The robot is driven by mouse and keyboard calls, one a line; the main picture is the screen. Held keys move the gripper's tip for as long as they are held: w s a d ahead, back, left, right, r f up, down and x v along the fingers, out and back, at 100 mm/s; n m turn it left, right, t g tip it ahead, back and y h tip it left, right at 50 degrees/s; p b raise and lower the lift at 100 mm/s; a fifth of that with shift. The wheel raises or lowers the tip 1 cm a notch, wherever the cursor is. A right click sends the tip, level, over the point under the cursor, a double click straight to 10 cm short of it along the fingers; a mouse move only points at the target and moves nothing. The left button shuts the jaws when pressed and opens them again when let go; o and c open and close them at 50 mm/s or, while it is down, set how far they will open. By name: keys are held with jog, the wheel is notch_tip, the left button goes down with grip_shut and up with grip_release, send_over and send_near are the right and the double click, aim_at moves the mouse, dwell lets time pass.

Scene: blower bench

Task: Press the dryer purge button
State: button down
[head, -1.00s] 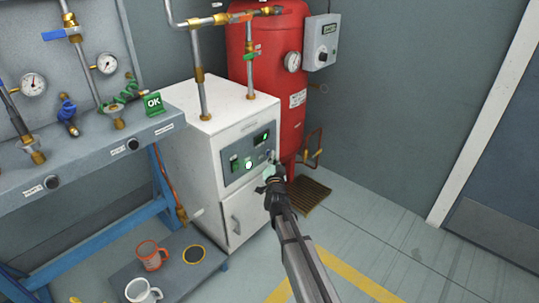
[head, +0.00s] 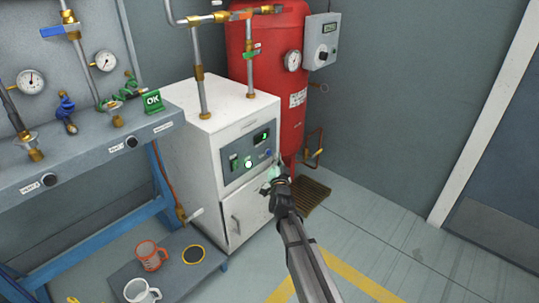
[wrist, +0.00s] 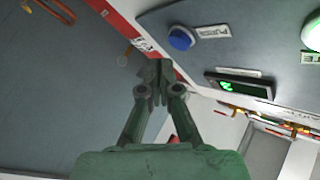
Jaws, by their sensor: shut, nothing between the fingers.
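The white dryer cabinet (head: 240,213) stands left of the red tank, with a dark control panel (head: 231,178) on its front. The blue purge button (head: 268,153) is at the right end of that panel. In the wrist view the blue button (wrist: 181,38) shows beside a PURGE label (wrist: 214,31), with nothing over it. My gripper (head: 275,178) is shut and empty, just below the button in the head view. In the wrist view its closed fingertips (wrist: 155,75) are apart from the button in the picture; their depth gap is hard to judge.
The red tank (head: 282,60) stands behind the cabinet. Floor at right is clear.

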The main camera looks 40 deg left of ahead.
jog(key=d+b, duration=0.2)
jog(key=d, duration=0.2)
jog(key=shift+d+b, duration=0.25)
jog(key=shift+b, duration=0.05)
dwell(0.5)
